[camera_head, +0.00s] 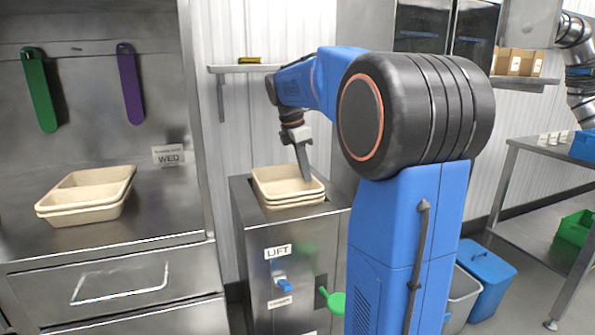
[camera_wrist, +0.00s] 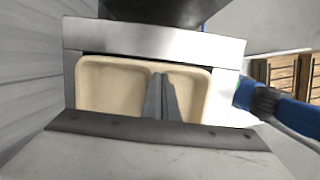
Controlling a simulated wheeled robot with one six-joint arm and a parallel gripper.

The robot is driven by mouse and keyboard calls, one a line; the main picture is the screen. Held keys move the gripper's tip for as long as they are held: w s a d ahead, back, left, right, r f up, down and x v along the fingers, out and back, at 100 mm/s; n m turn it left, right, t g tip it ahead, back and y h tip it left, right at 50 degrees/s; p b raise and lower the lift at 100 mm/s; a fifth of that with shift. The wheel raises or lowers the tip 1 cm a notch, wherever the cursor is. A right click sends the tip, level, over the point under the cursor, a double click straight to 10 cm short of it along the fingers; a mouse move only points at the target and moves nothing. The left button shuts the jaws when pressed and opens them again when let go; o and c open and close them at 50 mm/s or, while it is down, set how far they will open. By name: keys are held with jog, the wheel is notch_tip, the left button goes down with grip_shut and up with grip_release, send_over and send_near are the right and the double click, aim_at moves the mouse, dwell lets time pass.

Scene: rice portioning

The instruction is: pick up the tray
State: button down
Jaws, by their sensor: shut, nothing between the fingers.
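A stack of beige trays (camera_head: 290,188) sits in the opening at the top of the steel lift cabinet (camera_head: 285,234). The top tray also shows in the wrist view (camera_wrist: 108,90), with two compartments visible and its near edge hidden by my gripper's body. My gripper (camera_head: 306,176) points down over the tray stack, its fingers shut and empty. In the wrist view the fingers (camera_wrist: 158,82) lie together over the middle of the tray. I cannot tell whether the fingertips touch the tray.
A green (camera_head: 39,88) and a purple (camera_head: 130,82) utensil hang on the back wall. A small wall shelf (camera_head: 243,68) is behind my arm. Blue bins (camera_head: 487,280) stand at right.

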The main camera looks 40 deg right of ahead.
jog(key=shift+d, duration=0.3)
jog(key=d, duration=0.1)
jog(key=s+d, duration=0.1)
jog(key=d, duration=0.2)
jog(key=shift+s+d, duration=0.3)
jog(key=shift+d, duration=0.05)
jog(key=v, duration=1.7)
send_over(287, 188)
jog(key=a+x, duration=0.1)
jog(key=x, duration=1.5)
jog(key=shift+w+a+f, duration=0.15)
jog(key=shift+w+f, duration=0.05)
jog(key=shift+f, duration=0.2)
jog(key=shift+s+d, duration=0.15)
jog(key=shift+d, duration=0.4)
jog(key=shift+s+d, duration=0.15)
jog(key=shift+d, duration=0.4)
jog(key=shift+s+d, duration=0.25)
jog(key=shift+d, duration=0.55)
